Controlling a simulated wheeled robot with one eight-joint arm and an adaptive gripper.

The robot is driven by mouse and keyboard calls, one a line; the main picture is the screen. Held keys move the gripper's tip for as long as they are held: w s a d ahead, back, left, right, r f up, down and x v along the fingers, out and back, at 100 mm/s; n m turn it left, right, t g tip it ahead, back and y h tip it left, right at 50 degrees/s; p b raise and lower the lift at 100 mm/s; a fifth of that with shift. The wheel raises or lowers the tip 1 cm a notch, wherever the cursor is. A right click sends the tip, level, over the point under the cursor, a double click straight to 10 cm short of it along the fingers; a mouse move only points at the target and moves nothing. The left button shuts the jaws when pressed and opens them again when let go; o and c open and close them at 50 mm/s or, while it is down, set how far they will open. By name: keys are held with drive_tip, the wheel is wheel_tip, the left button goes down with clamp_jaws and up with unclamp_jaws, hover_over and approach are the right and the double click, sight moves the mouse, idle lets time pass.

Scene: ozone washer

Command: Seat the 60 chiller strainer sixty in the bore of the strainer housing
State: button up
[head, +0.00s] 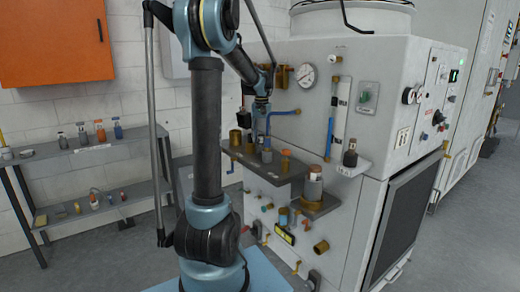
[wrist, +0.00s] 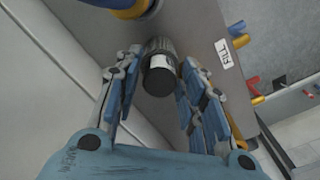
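A short dark grey cylinder (wrist: 160,75) with a white label stands between my fingers in the wrist view. It looks like the strainer, but I cannot read its number. In the head view a small dark cylinder (head: 267,156) on the grey shelf appears to be the same one. My gripper (wrist: 161,68) is open, one finger on each side of the cylinder; firm contact does not show. In the head view my gripper (head: 258,140) points down over the shelf. A brass cup (head: 236,138) at the shelf's left may be the strainer housing; its bore is not clearly seen.
A larger jar (head: 313,183) stands on a lower ledge at the right. A rack (head: 90,152) with several bottles stands left.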

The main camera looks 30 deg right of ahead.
drive_tip(key=shift+f, duration=0.2)
clamp_jaws()
